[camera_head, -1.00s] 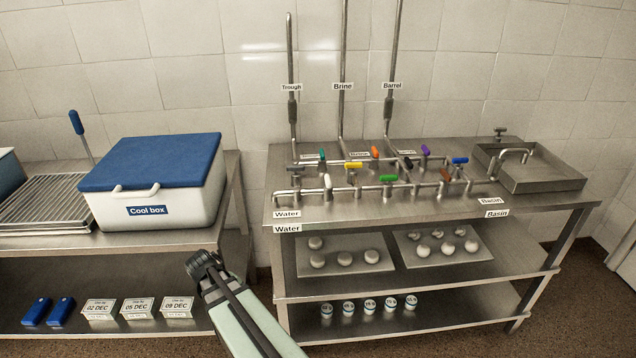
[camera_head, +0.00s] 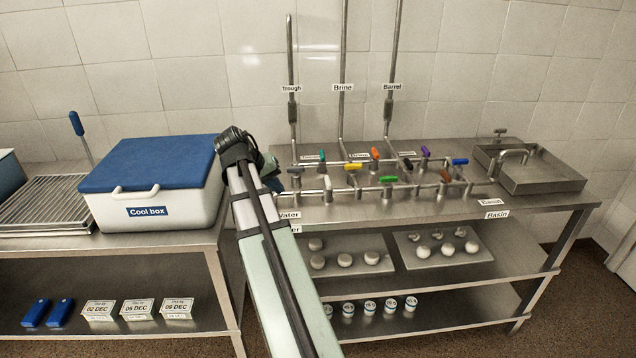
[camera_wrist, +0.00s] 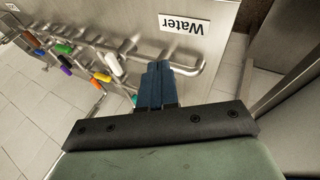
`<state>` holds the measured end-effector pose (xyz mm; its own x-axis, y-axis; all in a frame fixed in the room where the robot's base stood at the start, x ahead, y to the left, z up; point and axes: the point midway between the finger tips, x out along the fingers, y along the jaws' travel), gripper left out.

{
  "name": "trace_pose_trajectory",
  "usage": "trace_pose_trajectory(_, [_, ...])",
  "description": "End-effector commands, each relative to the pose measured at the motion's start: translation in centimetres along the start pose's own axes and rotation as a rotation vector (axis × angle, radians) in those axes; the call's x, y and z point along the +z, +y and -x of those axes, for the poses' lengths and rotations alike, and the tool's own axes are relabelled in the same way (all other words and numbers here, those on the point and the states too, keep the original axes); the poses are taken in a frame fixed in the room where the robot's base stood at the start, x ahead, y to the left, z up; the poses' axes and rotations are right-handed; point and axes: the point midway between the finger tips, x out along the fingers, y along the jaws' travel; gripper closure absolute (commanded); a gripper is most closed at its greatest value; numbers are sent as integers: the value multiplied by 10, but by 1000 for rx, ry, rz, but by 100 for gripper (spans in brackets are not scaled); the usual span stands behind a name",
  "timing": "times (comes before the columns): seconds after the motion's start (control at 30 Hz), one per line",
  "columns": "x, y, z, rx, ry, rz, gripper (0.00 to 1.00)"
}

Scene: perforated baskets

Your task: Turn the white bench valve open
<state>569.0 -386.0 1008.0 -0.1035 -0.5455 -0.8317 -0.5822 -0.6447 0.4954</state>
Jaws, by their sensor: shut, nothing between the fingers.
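The white bench valve (camera_head: 328,184) stands on the front pipe at the left of the steel bench. Its white lever also shows in the wrist view (camera_wrist: 112,62), left of the fingers. My gripper (camera_head: 270,167) is at the bench's left end, left of the white valve and partly hidden by my arm in the head view. In the wrist view its blue fingers (camera_wrist: 157,85) are shut together and empty. They appear apart from the white lever, in front of the pipework.
Close around it are a grey-handled valve (camera_head: 295,171), a yellow one (camera_head: 353,166) and a green one (camera_head: 388,179), among several others. Upright pipes (camera_head: 342,120) rise behind. A cool box (camera_head: 160,205) stands left; a basin (camera_head: 545,178) is at the right.

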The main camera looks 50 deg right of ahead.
Motion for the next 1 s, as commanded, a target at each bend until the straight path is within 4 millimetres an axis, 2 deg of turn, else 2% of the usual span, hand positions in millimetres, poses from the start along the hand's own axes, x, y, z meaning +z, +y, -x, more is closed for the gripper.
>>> trace_pose_trajectory(0.03, [-12, 18, 3, 7, 19, -72, 100])
trace_pose_trajectory(0.1, [-21, 35, 5, 14, 41, -155, 100])
trace_pose_trajectory(0.23, [-29, 52, 7, 19, 65, -239, 100])
trace_pose_trajectory(0.47, [-31, 56, -8, 21, 69, -258, 100])
trace_pose_trajectory(1.0, [-37, 58, -96, 20, 67, -255, 100])
